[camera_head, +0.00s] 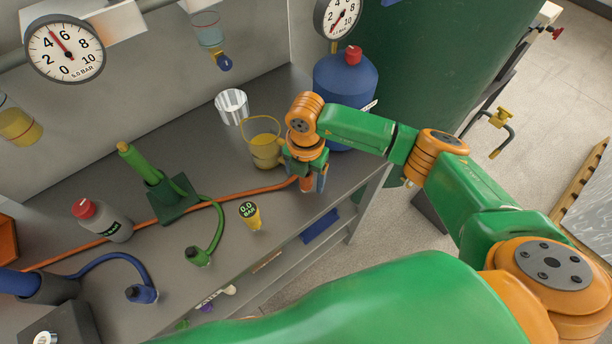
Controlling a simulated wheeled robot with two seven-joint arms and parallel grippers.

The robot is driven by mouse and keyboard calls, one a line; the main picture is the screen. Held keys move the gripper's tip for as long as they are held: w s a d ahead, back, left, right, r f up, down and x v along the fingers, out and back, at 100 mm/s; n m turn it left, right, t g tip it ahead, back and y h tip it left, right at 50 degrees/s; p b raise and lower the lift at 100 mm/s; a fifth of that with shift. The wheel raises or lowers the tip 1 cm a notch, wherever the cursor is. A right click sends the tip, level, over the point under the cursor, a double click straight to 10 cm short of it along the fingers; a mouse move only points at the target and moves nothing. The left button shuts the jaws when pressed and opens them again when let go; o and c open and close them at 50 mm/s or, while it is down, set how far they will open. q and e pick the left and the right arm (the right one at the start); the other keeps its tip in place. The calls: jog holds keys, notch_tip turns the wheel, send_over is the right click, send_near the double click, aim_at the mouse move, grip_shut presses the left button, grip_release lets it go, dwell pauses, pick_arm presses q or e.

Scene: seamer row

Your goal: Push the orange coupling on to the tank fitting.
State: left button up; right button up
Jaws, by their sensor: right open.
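My right gripper (311,174) is over the bench near its right front edge, pointing down, open around or beside the orange coupling (305,185). The coupling is at the right end of the orange hose (235,193) and is partly hidden by the gripper; I cannot tell whether the fingers touch it. The large green tank (430,70) stands behind, at the upper right. I cannot make out its fitting for certain. My left gripper is not in view.
Green and blue hoses lie at the front left.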

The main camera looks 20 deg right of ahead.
grip_shut()
dwell(0.3)
jog(key=shift+r, duration=0.6)
jog(key=s+a+r+b, duration=0.1)
jog(key=s+a+r, duration=0.1)
jog(key=s+r, duration=1)
jog(key=shift+s+a+b, duration=0.25)
jog(key=shift+s+b, duration=0.15)
jog(key=shift+s, duration=0.5)
